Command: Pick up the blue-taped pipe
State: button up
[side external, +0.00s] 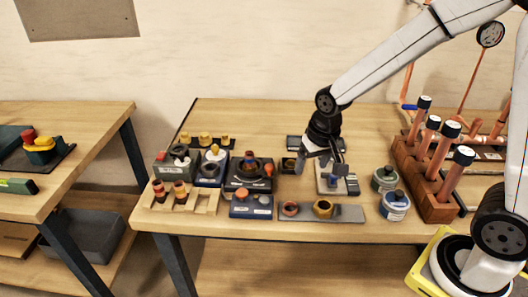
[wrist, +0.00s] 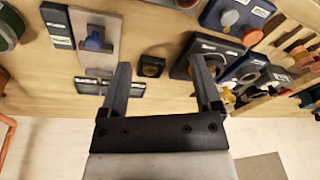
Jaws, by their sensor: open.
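Several copper pipes with dark navy bands near their tops and pale end faces stand in a wooden rack (side external: 408,172) on the right of the bench in the side view. The nearest of these pipes (side external: 457,175) leans slightly. I cannot tell which one the task means by the blue-taped pipe. None of these pipes is clearly seen in the wrist view. My gripper (side external: 322,164) is over the middle of the bench, left of the rack, fingers pointing down. In the wrist view my gripper (wrist: 160,68) has its fingers wide apart, with nothing between them.
A small dark block with a round hole (wrist: 151,66) lies beyond the fingers. Two round tins (side external: 395,206) stand between my gripper and the rack. Dark fixtures (side external: 249,172) and a wooden holder with banded pieces (side external: 184,198) crowd the left.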

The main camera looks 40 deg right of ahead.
aim_at(249, 153)
jog(key=w+a+m, duration=0.1)
jog(key=w+m, duration=0.2)
jog(key=w, duration=0.3)
jog(key=w+a+m+g, duration=0.1)
jog(key=w+m, duration=0.3)
jog(key=w, duration=0.2)
jog(key=w+a+r+m, duration=0.1)
jog(key=w+m, duration=0.2)
jog(key=w, duration=0.3)
jog(key=shift+m+g, duration=0.3)
jog(key=shift+g, duration=0.1)
jog(key=shift+w+a+m, duration=0.25)
jog(key=shift+w+m, duration=0.35)
jog(key=shift+w, duration=0.1)
jog(key=shift+s+f, duration=0.2)
jog(key=shift+f, duration=3.7)
grip_shut()
